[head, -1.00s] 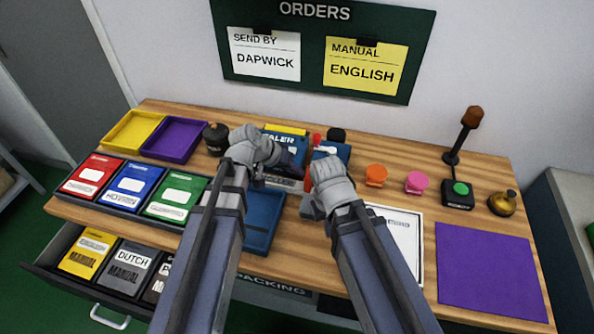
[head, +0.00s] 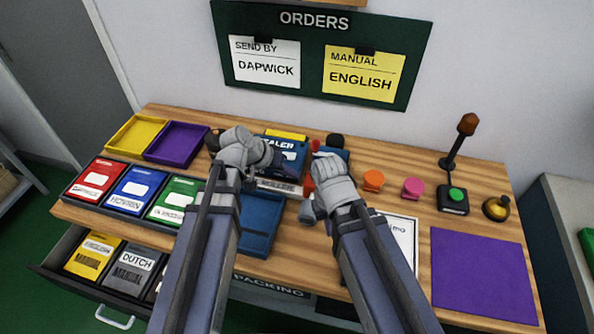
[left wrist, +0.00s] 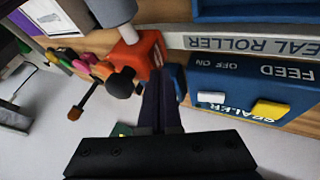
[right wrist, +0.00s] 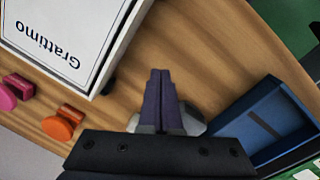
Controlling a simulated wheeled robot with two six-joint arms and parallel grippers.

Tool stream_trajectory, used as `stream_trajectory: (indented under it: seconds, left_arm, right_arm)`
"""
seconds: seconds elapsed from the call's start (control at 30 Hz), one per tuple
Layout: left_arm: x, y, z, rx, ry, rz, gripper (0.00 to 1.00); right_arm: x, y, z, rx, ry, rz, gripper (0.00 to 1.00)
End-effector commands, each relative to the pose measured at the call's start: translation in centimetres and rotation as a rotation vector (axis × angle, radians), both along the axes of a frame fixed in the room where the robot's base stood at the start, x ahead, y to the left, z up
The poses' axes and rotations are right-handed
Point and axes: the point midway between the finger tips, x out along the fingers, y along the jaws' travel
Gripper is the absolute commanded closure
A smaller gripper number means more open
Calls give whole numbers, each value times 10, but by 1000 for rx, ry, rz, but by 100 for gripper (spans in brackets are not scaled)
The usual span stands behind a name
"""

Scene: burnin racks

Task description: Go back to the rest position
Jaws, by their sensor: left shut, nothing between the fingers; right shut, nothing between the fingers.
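My left gripper (head: 284,160) is over the blue sealer (head: 292,150) at the back middle of the bench. Its dark fingers (left wrist: 160,85) are closed together and empty in the left wrist view, with the sealer's FEED panel (left wrist: 255,92) to the right. My right gripper (head: 308,212) is lower and to the right, above the bench in front of the sealer. Its fingers (right wrist: 160,82) are closed with nothing between them, over bare wood in the right wrist view. The arms partly hide the sealer and the bench middle.
An open drawer (head: 75,280) juts out front left.

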Motion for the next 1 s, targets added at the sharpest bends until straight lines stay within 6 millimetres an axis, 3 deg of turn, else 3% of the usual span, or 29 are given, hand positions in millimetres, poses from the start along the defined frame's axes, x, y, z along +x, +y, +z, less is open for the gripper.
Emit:
stream_trajectory:
  seconds: [0.03,0.2,0.63,0.73,0.83,1.0]
  left_arm:
    - [-3,6,13,0,0,4,100]
    - [-8,20,29,2,-3,6,100]
    - [-14,21,27,17,10,-2,100]
    - [-36,8,15,94,73,-33,100]
    - [-72,-3,0,237,169,-63,100]
    - [-118,-4,-14,484,276,-60,100]
  right_arm:
    - [0,0,13,0,0,0,100]
    - [0,0,29,0,0,0,100]
    - [0,0,30,0,0,0,100]
    - [0,0,30,0,0,0,100]
    - [0,0,30,0,0,0,100]
    - [0,0,30,0,0,0,100]
